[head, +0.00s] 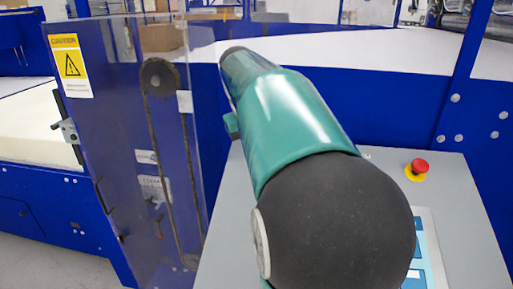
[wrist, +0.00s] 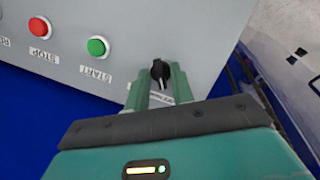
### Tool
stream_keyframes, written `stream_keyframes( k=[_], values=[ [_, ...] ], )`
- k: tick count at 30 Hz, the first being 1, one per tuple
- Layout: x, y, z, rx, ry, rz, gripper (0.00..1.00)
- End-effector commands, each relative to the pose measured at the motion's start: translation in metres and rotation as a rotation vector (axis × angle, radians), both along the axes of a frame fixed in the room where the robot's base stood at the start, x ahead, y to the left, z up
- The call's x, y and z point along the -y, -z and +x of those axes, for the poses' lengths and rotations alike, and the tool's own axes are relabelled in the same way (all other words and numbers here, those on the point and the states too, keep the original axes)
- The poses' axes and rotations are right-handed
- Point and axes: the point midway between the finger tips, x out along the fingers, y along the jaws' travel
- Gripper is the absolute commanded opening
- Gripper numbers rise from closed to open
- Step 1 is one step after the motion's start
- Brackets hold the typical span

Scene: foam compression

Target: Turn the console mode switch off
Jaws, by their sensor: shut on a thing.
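The console (head: 462,200) is a grey panel, seen in the head view partly behind my arm. In the wrist view the grey panel face (wrist: 135,20) carries a small black rotary switch (wrist: 160,71). My gripper (wrist: 160,80) reaches to this switch, with one green finger on each side of it, shut on the knob. The label under the switch is partly covered by the fingers and cannot be read. In the head view my arm hides the switch and the fingertips.
A green START button (wrist: 97,46) and a red STOP button (wrist: 39,27) sit left of the switch. A red emergency stop (head: 417,169) stands on the console top. A clear guard (head: 125,130) with a belt and a blue frame are at the left.

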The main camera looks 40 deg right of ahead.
Motion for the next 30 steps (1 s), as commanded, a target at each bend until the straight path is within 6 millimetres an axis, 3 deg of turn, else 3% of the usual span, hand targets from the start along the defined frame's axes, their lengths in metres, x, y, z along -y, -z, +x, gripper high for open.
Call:
stream_keyframes(
  k=[12, 28, 29, 30],
  values=[
    [-0.0012, -0.0009, 0.0006, -0.059, -0.191, -0.049, 0.01],
    [-0.0013, -0.0007, 0.0006, -0.067, -0.217, -0.055, 0.01],
    [-0.0013, -0.0007, 0.0006, -0.067, -0.216, -0.055, 0.26],
    [-0.0012, -0.0006, 0.0006, -0.067, -0.216, -0.055, 0.31]
  ],
)
